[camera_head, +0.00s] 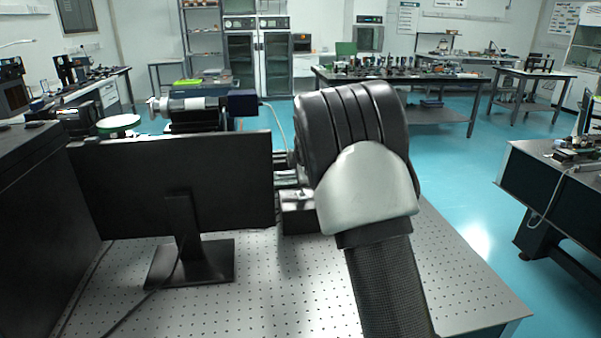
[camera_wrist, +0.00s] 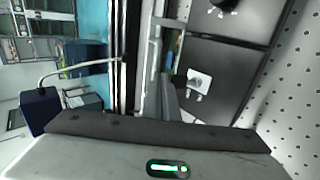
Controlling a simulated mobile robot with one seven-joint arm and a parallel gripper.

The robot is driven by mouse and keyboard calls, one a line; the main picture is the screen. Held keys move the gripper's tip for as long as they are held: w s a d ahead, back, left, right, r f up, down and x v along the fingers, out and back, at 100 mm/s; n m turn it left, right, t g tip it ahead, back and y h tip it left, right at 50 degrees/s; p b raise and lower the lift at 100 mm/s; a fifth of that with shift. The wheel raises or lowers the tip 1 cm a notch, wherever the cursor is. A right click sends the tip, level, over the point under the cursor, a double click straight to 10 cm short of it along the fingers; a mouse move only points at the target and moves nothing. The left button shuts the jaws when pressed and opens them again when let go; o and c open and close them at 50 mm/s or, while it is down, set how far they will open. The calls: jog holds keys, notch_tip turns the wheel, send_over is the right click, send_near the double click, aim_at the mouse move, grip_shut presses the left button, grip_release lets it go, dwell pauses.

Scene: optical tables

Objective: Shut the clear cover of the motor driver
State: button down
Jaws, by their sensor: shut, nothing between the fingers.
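My gripper (camera_wrist: 170,95) is shut and empty; its pale body with a green light fills the bottom of the wrist view. In the head view my dark and grey arm hides its fingers. A dark box with a light top fitting (camera_head: 298,212), which may be the motor driver, stands on the table left of my arm and is partly hidden. The wrist view shows dark flat panels with a small white fitting (camera_wrist: 198,82) beyond the fingers. I cannot clearly make out the clear cover or its angle.
A black monitor (camera_head: 175,185) stands on the perforated optical table (camera_head: 300,290), left of my arm. A cylindrical instrument (camera_head: 190,106) is behind it. A dark cabinet (camera_head: 35,200) is at the far left. The table's front middle is bare.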

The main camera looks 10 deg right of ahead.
jog(key=shift+w+r+p, duration=0.1)
jog(key=shift+r+p, duration=0.05)
jog(key=shift+p, duration=0.25)
jog(key=shift+w+r+p, duration=0.15)
jog(key=shift+p, duration=0.25)
jog(key=shift+w+g, duration=0.1)
jog(key=shift+g, duration=0.2)
jog(key=shift+a+p, duration=0.1)
jog(key=shift+p, duration=0.25)
